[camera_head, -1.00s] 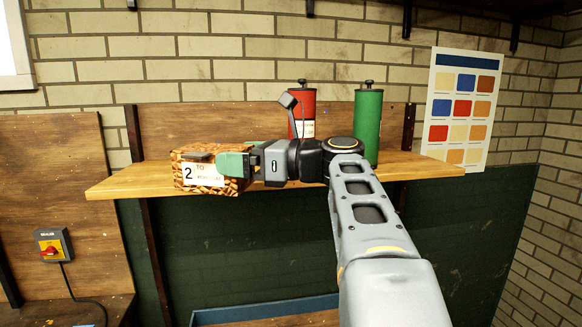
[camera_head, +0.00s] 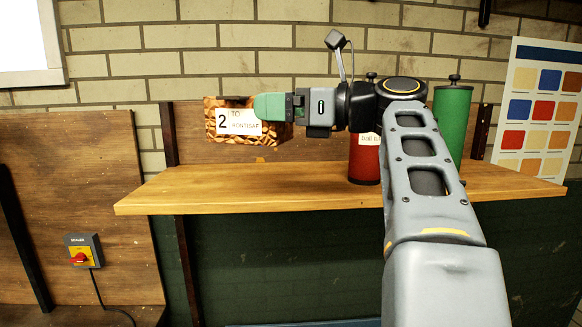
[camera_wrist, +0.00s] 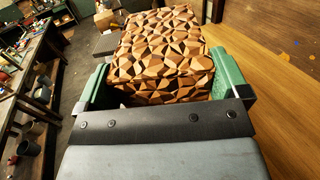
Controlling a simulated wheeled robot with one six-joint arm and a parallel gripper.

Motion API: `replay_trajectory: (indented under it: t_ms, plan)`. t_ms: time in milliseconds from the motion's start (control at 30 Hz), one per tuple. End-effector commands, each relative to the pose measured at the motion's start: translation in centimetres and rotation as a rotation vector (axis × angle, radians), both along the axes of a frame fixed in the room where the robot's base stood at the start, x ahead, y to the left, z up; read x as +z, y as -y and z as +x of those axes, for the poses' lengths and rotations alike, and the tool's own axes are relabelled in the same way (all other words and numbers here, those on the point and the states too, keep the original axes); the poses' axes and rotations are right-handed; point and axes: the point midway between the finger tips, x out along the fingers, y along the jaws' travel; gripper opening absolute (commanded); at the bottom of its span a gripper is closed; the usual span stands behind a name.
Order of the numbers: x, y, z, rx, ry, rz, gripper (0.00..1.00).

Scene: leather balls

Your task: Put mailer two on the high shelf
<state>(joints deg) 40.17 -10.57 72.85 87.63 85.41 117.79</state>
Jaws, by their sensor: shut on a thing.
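Mailer two (camera_head: 225,136) is a box with a brown faceted pattern and a white label reading "2". My gripper (camera_head: 270,106) is shut on it, with its green fingers on opposite sides. The wrist view shows the mailer (camera_wrist: 160,50) between both fingers. In the head view it appears above the left part of a wooden shelf (camera_head: 250,185), with a gap below it. The wrist view shows bare wood to its right and floor below on the left. I cannot tell how much of the mailer is over the board.
A red canister (camera_head: 364,165) and a green canister (camera_head: 453,118) stand on the shelf's right part, partly behind my arm. The shelf's left and middle are clear. A colour chart (camera_head: 535,110) hangs at the right. A switch box (camera_head: 84,251) is at lower left.

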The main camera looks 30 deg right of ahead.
Motion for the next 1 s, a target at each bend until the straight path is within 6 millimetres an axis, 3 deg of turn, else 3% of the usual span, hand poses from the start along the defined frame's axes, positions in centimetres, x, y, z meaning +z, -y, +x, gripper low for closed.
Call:
replay_trajectory:
  t_ms: [400,600,867,1000]
  plan:
    - [-4.0,-0.4,9.1,0.014,-0.005,0.002,0.54]
    - [-6.8,-0.2,11.1,0.009,-0.003,0.001,0.54]
    - [-8.0,-0.1,12.1,0.007,-0.001,0.001,0.54]
    - [-9.6,-0.1,13.4,0.007,-0.004,0.002,0.54]
